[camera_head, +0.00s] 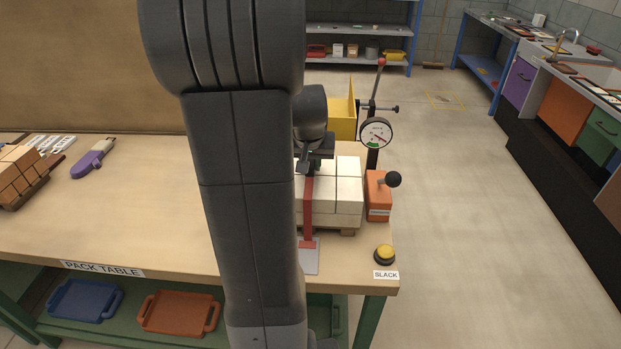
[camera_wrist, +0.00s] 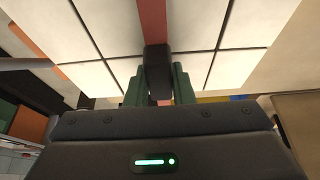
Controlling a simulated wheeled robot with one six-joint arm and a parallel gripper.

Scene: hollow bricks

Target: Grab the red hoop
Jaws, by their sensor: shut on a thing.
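The red hoop (camera_head: 308,212) shows in the head view as a red band running down the front of a stack of white bricks (camera_head: 347,187). Its lower end meets a grey plate (camera_head: 310,259) at the table's front. In the wrist view the red hoop (camera_wrist: 152,22) runs across the white bricks (camera_wrist: 195,40) to a dark block (camera_wrist: 157,70) between my green fingers. My gripper (camera_head: 315,165) is at the top front of the stack, shut on the red hoop. My fingers and the dark block hide the gripped part, and my arm hides the stack's left side.
A gauge (camera_head: 376,133) on a post and an orange box (camera_head: 377,195) with a black knob stand close right of the stack. A yellow button (camera_head: 384,253) is at the front right corner. Brown bricks (camera_head: 22,172) and a purple-handled tool (camera_head: 93,158) lie left. Table between is clear.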

